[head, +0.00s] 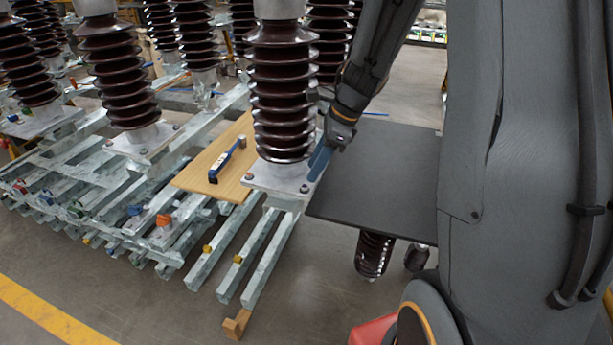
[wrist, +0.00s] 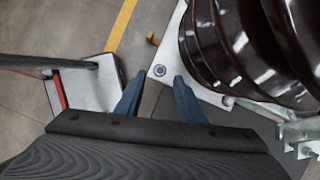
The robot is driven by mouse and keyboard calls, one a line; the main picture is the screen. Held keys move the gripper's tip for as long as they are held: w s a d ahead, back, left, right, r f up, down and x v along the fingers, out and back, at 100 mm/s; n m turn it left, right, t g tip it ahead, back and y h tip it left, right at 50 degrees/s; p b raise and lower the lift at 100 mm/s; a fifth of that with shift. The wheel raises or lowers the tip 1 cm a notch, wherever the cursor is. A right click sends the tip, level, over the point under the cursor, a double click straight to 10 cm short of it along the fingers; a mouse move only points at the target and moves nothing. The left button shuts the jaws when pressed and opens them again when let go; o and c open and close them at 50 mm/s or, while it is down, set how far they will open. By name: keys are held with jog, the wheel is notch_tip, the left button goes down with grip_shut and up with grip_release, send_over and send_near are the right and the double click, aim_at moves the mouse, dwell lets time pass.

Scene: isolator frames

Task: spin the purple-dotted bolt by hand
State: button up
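The purple-dotted bolt (wrist: 160,71) shows in the wrist view as a round head with a purple mark near the corner of a pale metal base plate (wrist: 183,40). In the head view, a small bolt (head: 304,188) at the plate's front right corner seems to be the same one; its colour is too small to tell. My gripper (wrist: 158,77) has two blue fingers spread apart with nothing between them. The bolt appears just past the fingertips, between them in the picture, apart from both. In the head view my gripper (head: 317,172) points down beside the plate's right edge.
A brown ribbed insulator (head: 283,95) rises from the plate, close to my gripper. A dark flat panel (head: 375,185) lies to the right. A wooden board (head: 190,180) with a blue-and-black tool (head: 226,160) lies to the left. Steel beams (head: 235,255) run below.

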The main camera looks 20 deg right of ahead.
aim_at(304, 186)
jog(key=shift+x, duration=2.6)
grip_shut()
